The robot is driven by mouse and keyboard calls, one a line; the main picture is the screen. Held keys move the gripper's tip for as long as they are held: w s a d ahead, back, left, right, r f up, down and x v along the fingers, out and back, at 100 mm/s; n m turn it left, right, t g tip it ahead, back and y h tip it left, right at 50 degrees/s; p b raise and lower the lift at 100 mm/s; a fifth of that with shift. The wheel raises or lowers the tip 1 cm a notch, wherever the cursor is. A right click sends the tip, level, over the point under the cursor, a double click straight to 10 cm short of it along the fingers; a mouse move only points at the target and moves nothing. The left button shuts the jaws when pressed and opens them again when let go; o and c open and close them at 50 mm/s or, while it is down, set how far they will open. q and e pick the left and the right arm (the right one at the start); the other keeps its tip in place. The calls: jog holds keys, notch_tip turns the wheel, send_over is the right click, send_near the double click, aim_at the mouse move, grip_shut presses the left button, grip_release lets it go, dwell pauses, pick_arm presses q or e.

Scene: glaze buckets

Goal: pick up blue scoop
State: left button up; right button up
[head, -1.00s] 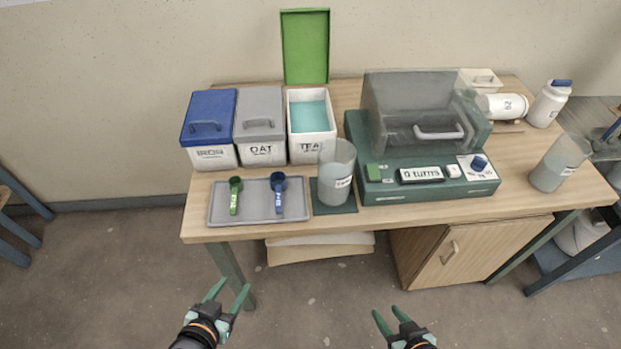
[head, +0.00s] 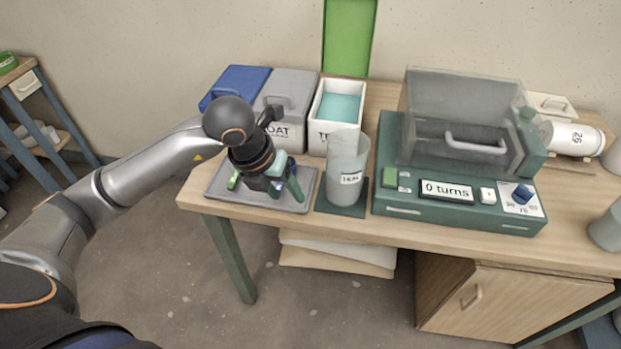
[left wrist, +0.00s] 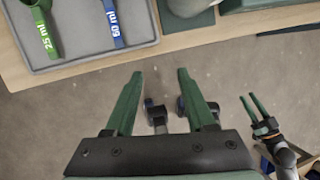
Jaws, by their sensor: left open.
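The blue scoop (left wrist: 113,22), marked 50 ml, lies on the grey tray (left wrist: 74,57) at the top of the left wrist view. In the head view my left gripper and wrist hide it. The green 25 ml scoop (left wrist: 46,35) lies to its left; a bit of it shows in the head view (head: 233,181). My left gripper (head: 283,190) is over the tray's front right part in the head view. In the left wrist view it (left wrist: 159,73) is open, with nothing between its fingers. My right gripper (left wrist: 247,97) shows small at the right there, open and empty.
Lidded bins in blue (head: 241,80) and grey (head: 290,91) and an open white bin (head: 322,132) stand behind the tray. A translucent cup (head: 347,170) stands close on the tray's right. The green machine (head: 455,213) is further right.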

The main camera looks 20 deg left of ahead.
aim_at(278, 189)
pick_arm(q)
jog(key=w+a+r+n+y, duration=0.1)
jog(key=w+a+y, duration=0.15)
jog(key=a, duration=0.25)
jog(key=shift+t, duration=0.3)
jog(key=x, duration=1.1)
jog(key=shift+f, duration=0.25)
jog(key=shift+c, duration=0.2)
grip_shut()
